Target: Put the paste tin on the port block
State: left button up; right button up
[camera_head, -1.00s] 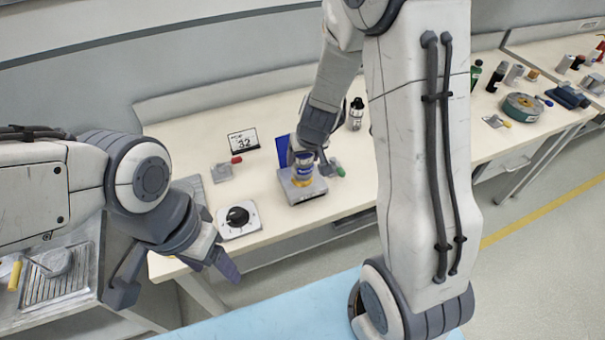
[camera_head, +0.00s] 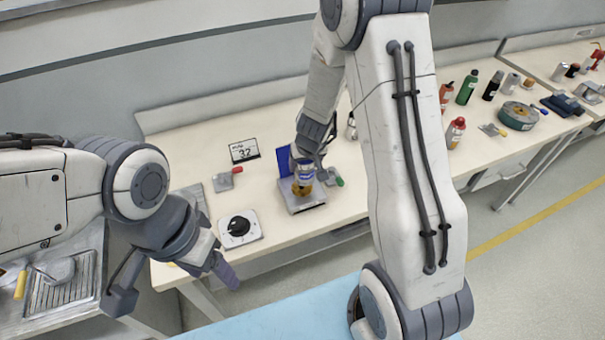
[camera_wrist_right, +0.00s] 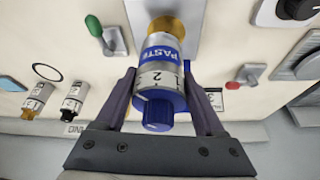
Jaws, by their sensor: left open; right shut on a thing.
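The paste tin (camera_wrist_right: 162,75) has a blue PASTE label, a pale numbered band and a blue cap. My right gripper (camera_wrist_right: 165,100) is shut on it, one finger on each side. In the head view the tin (camera_head: 305,172) is roughly upright over the grey port block (camera_head: 303,203). An amber part (camera_wrist_right: 167,27) shows between tin and block; I cannot tell which it belongs to, or whether the tin rests on the block. The block also shows in the wrist view (camera_wrist_right: 137,14). My left gripper (camera_head: 222,272) is open and empty before the bench's front edge.
A black dial on a white plate (camera_head: 254,232) is left of the block. A red-tipped grey clamp (camera_head: 224,181) and a sign reading 32 (camera_head: 244,151) are behind it. A blue panel (camera_head: 284,160) stands close behind the block. A green-handled fitting (camera_head: 338,181) is at its right.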

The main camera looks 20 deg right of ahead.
aim_at(302, 175)
jog(key=shift+w+a+f, duration=0.15)
jog(key=shift+a, duration=0.1)
jog(key=shift+f, duration=0.2)
notch_tip(302, 175, down, 4)
jog(key=b, duration=0.4)
jog(key=shift+r, duration=0.2)
jog(key=shift+f, duration=0.25)
jog(key=o, duration=1.5)
jog(key=shift+r, duration=0.1)
